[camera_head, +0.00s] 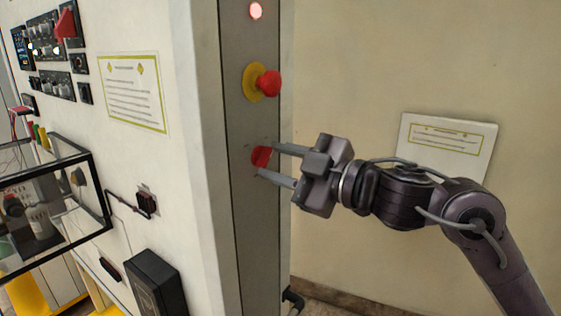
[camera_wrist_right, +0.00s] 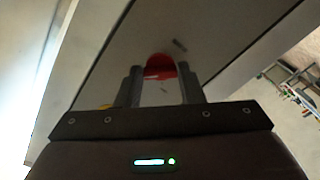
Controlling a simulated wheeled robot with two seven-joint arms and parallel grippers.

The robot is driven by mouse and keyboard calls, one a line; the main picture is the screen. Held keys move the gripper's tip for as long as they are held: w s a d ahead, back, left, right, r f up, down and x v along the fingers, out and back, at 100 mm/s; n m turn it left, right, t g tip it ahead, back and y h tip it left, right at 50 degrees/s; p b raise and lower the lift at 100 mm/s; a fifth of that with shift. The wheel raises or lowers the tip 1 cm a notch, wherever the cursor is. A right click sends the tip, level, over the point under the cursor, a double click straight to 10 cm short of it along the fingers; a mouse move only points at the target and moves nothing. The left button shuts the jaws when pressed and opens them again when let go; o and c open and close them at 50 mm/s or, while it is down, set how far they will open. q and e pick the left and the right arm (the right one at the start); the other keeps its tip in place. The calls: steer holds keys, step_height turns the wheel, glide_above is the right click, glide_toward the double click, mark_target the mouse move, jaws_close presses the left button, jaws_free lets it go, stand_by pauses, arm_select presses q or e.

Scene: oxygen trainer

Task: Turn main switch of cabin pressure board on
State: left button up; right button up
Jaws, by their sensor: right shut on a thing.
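The red main switch (camera_head: 261,156) sits on the narrow grey side panel (camera_head: 262,215) of the cabinet, below a red mushroom button. My right gripper (camera_head: 268,164) reaches in from the right, with one finger above and one below the switch, and is shut on it. In the right wrist view the red switch (camera_wrist_right: 160,68) lies between the two fingertips (camera_wrist_right: 160,78), partly hidden by them. The knob's exact turn angle cannot be told. My left gripper is not in view.
A black-framed clear box (camera_head: 92,190) projects at left. A notice (camera_head: 447,145) hangs on the wall behind my arm.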

steer(key=o, duration=1)
steer(key=b+v, duration=0.3)
steer(key=v, duration=0.4)
steer(key=shift+s+d, duration=0.2)
steer(key=shift+d, duration=0.1)
